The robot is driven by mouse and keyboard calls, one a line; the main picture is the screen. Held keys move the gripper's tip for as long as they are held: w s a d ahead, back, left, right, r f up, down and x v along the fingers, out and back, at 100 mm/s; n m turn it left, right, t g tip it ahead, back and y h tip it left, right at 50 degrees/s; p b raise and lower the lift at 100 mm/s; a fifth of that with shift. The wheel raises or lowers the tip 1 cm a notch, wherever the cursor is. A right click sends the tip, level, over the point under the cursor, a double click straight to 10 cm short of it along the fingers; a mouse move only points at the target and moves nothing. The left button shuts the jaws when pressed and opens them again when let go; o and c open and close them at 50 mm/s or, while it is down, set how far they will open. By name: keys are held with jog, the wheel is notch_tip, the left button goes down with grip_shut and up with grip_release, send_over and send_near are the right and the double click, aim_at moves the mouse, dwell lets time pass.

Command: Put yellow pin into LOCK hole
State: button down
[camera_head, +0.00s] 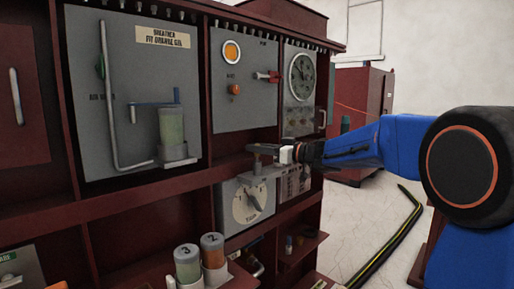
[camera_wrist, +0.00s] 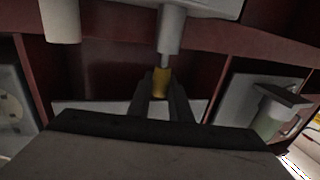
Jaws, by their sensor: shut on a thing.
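In the wrist view the yellow pin (camera_wrist: 161,79) stands between the two dark fingers of my gripper (camera_wrist: 165,92), which are shut on it. Its top end lies in line with the lower end of a grey rod (camera_wrist: 171,38); I cannot tell if they touch. In the head view my gripper (camera_head: 262,149) reaches in from the right, just above the grey dial box (camera_head: 247,203). The pin is too small to make out in the head view. I cannot make out the LOCK hole or its label in either view.
A dark red cabinet frame (camera_head: 140,190) surrounds the panels. Above my gripper is a grey panel with an orange lamp (camera_head: 231,50) and a red-handled switch (camera_head: 267,76). Two jars, numbered 3 (camera_head: 187,263) and 2 (camera_head: 212,250), stand below left.

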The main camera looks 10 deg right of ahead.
jog(key=shift+f, duration=0.65)
jog(key=c, duration=1.5)
grip_release()
jog(key=shift+c, duration=0.2)
jog(key=v, duration=1.7)
jog(key=shift+d, duration=0.15)
jog(key=shift+r, duration=0.15)
